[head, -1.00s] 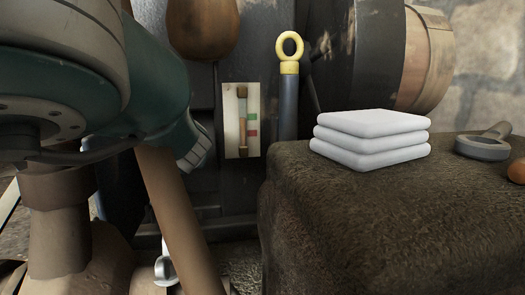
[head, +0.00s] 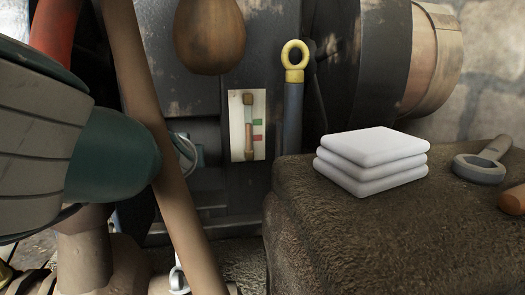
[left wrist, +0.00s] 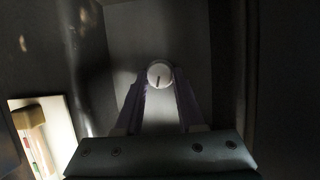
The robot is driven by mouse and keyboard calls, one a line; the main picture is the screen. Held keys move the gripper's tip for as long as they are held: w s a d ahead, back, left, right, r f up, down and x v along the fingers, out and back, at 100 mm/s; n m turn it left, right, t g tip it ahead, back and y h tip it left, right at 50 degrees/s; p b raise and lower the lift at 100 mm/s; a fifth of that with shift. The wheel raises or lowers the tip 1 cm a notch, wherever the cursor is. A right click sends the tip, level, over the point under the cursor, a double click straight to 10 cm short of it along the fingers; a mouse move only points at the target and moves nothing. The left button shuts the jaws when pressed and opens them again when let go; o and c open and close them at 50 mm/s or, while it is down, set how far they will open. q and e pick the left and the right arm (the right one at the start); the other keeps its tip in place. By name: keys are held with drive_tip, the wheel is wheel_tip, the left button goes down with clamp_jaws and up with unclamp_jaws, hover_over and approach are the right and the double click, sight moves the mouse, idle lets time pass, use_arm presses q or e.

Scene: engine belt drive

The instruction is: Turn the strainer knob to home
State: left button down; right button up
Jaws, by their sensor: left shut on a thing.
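The strainer knob (left wrist: 159,73) is a small round pale knob in the left wrist view, set in front of a grey recessed panel. A short dark mark on its face runs nearly straight up and down. My left gripper (left wrist: 160,80) has its two fingers on either side of the knob and is shut on it. In the head view my left arm comes in from the left, and the fingertips and knob are hidden behind the arm and a brown pole (head: 150,120). My right gripper is in neither view.
A gauge plate with coloured marks (head: 247,125) stands right of the pole; it also shows in the left wrist view (left wrist: 58,118). A yellow-ringed dipstick (head: 294,75) is beside it. Folded white cloths (head: 372,160), a grey ring-ended tool (head: 480,166) and an orange-ended object (head: 513,200) lie on a brown covered surface (head: 390,245).

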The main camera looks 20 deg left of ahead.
use_arm(q)
drive_tip(key=c, duration=0.5)
unclamp_jaws()
